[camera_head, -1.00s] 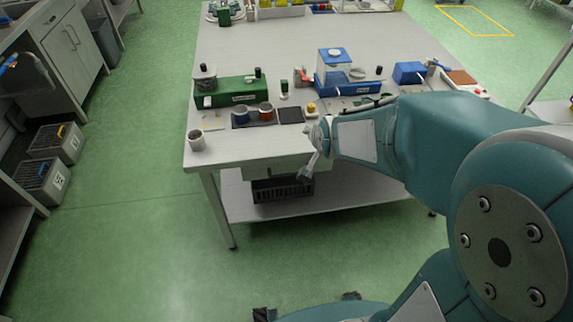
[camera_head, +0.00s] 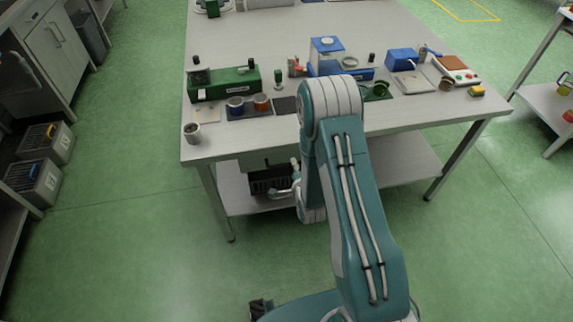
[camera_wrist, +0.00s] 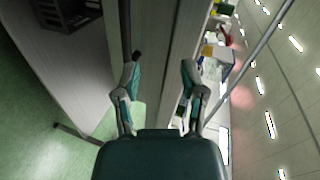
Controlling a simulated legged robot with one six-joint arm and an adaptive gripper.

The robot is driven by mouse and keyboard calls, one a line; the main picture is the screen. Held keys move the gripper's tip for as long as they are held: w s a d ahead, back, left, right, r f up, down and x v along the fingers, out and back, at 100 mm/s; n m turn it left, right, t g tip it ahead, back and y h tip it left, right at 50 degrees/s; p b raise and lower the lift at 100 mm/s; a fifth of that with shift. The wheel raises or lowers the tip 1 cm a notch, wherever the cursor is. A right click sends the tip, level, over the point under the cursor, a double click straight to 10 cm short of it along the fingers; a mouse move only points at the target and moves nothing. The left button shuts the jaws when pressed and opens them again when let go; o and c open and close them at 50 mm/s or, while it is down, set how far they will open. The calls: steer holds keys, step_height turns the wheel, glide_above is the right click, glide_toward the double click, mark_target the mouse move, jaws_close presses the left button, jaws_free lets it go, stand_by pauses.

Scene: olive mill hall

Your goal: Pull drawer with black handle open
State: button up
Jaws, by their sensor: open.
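A pale drawer front (camera_head: 255,162) hangs under the front edge of the worktable; my arm covers its right part. In the wrist view a pale upright face, likely the drawer front (camera_wrist: 152,40), lies beyond my fingers. A dark bar, likely the black handle (camera_wrist: 125,28), runs along it at the left finger, its end near that fingertip. My gripper (camera_wrist: 160,80) is open, with nothing seen between its fingers. In the head view my gripper (camera_head: 283,191) is below the table edge, partly hidden by my arm. I cannot tell whether it touches the handle.
The worktable (camera_head: 235,147) carries a green device (camera_head: 225,84), cups (camera_head: 235,106) and a blue device (camera_head: 338,70). A dark crate (camera_head: 262,182) stands on its lower shelf (camera_head: 238,205). Grey bins (camera_head: 32,184) stand at left. The floor left of the table is clear.

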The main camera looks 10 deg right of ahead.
steer(key=m+t, duration=0.1)
steer(key=m, duration=0.1)
glide_toward(289, 163)
steer(key=x, duration=1)
steer(key=shift+w+a+f, duration=0.1)
steer(key=shift+f, duration=0.35)
jaws_close()
